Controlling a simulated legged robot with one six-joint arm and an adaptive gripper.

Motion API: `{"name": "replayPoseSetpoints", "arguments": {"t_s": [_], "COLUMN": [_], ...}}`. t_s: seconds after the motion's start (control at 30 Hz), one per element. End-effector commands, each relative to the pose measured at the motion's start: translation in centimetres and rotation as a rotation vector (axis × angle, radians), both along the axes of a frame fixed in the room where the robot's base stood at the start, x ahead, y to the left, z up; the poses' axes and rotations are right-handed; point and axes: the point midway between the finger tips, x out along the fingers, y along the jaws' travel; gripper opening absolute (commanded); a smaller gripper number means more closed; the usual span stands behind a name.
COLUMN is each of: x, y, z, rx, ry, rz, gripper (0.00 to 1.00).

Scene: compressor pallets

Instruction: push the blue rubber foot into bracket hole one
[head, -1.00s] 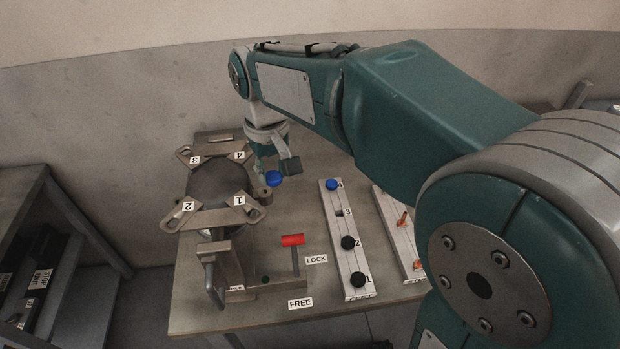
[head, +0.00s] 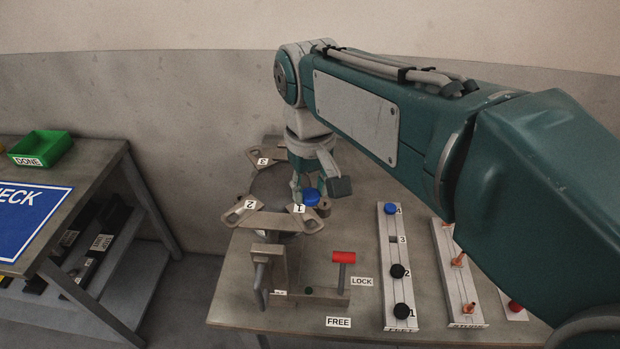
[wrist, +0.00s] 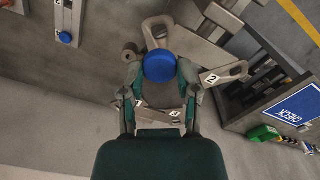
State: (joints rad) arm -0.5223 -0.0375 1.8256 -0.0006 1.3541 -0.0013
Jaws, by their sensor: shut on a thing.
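My gripper (head: 309,184) is shut on a blue rubber foot (head: 312,198), which shows as a round blue disc (wrist: 159,66) between the fingertips in the wrist view. In the head view the foot appears just behind and right of the label of bracket one (head: 299,208). In the wrist view the foot covers part of a bracket arm (wrist: 157,25). The gap between foot and bracket cannot be told. The hole under the foot is hidden.
A foot rail (head: 399,315) holds another blue foot (head: 390,208) and two black feet, with position 3 empty. A red-handled lever (head: 344,257) stands in front of the compressor (head: 272,184). A rail with copper parts (head: 462,301) is at right. A bench with a green bin (head: 42,146) is left.

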Motion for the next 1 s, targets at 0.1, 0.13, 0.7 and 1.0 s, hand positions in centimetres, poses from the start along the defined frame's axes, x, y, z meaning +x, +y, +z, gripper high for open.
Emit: {"name": "replayPoseSetpoints", "arguments": {"t_s": [0.1,0.13,0.7,1.0], "x": [-0.1,0.0,0.0,0.0], "y": [0.0,0.0,0.0,0.0], "z": [-1.1,-1.3,-4.0,-4.0], "rx": [-0.001,-0.001,0.001,0.001], "ry": [0.002,0.001,-0.001,-0.001], "rz": [0.0,0.0,0.0,0.0], "gripper": [0.0,0.0,0.0,0.0]}}
